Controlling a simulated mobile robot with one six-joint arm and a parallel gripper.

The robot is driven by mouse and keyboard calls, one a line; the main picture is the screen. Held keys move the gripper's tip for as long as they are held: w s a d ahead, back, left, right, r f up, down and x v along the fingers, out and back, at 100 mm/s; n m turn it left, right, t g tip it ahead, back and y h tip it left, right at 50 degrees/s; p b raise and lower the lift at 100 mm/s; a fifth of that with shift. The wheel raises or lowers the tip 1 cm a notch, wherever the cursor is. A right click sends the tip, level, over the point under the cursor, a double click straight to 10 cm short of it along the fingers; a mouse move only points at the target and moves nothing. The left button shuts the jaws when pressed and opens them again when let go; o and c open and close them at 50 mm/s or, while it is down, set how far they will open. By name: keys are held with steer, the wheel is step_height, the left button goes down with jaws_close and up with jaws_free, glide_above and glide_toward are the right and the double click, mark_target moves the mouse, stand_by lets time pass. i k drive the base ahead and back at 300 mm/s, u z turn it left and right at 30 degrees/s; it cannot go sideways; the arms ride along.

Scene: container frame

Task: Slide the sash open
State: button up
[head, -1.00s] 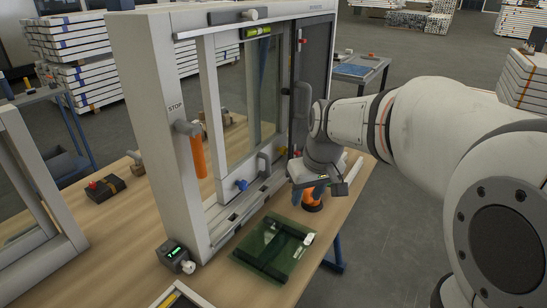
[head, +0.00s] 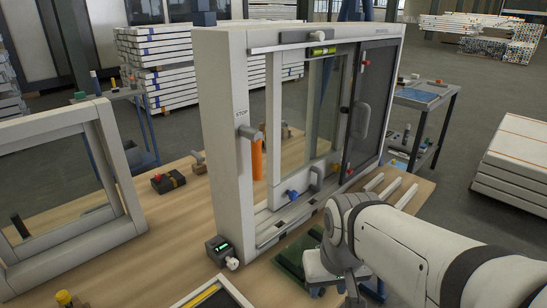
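The light grey window frame (head: 222,130) stands upright on the wooden bench. Its glazed sash (head: 274,120) has a pale upright rim, a small light handle (head: 317,178) low on the right and a blue knob (head: 292,195) near its bottom. A dark panel (head: 376,95) with a grey handle (head: 361,120) fills the frame's right part. An orange-sleeved stop (head: 257,158) sticks out at the left post, marked STOP. My gripper (head: 345,294) is low at the picture's bottom edge, in front of the frame and apart from the sash. Its fingers are mostly cut off or hidden.
A small device with a green display (head: 221,249) sits at the frame's left foot. Another empty frame (head: 122,180) stands at left. White strips (head: 390,190) lie at right.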

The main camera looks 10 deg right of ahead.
mark_target(304, 177)
steer(key=u, duration=1.3)
steer(key=k, duration=1.05)
steer(key=z, duration=0.7)
steer(key=i, duration=0.95)
